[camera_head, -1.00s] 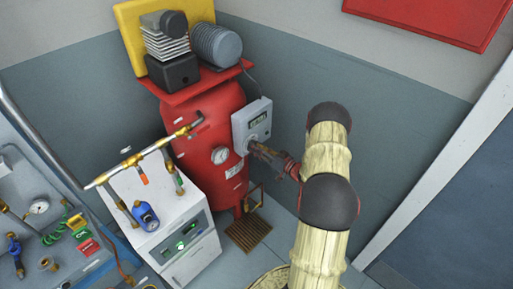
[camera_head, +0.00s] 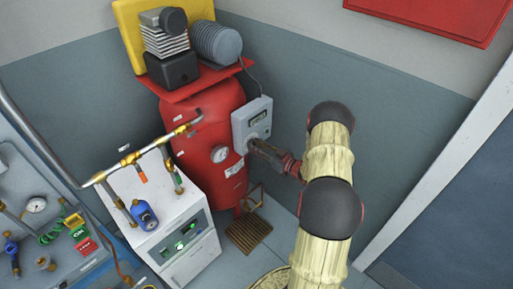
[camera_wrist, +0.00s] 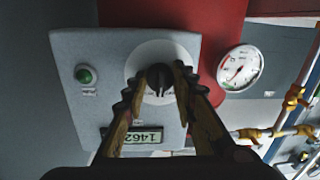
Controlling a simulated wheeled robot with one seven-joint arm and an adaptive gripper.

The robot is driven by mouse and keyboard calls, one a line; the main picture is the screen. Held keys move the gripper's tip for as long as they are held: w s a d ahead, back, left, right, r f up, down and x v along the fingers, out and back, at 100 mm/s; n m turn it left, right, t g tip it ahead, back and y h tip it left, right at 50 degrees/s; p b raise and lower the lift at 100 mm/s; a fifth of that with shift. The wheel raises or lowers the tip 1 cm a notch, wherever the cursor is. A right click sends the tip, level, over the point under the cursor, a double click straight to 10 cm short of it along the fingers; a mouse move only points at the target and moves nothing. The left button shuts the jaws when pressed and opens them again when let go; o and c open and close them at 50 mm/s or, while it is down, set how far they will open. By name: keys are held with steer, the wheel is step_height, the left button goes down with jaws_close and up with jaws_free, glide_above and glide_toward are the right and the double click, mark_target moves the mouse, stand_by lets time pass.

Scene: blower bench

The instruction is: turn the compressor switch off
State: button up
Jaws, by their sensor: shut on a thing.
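The compressor (camera_head: 205,125) is a red upright tank with a motor on top, standing against the back wall. A grey switch box (camera_head: 238,128) is fixed to its right side. In the head view my gripper (camera_head: 252,145) touches the box front and hides the knob.
A pressure gauge (camera_head: 220,154) sits on the tank, close beside the box. A white cabinet (camera_head: 175,225) with a brass pipe (camera_head: 140,160) above stands to the left. A brown floor grate (camera_head: 248,235) lies below. Open floor and wall are at right.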

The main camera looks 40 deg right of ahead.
steer(key=shift+n+b, duration=1.35)
steer(key=shift+n, duration=1.75)
steer(key=o, duration=1)
steer(key=shift+o, duration=0.8)
steer(key=shift+s, duration=0.1)
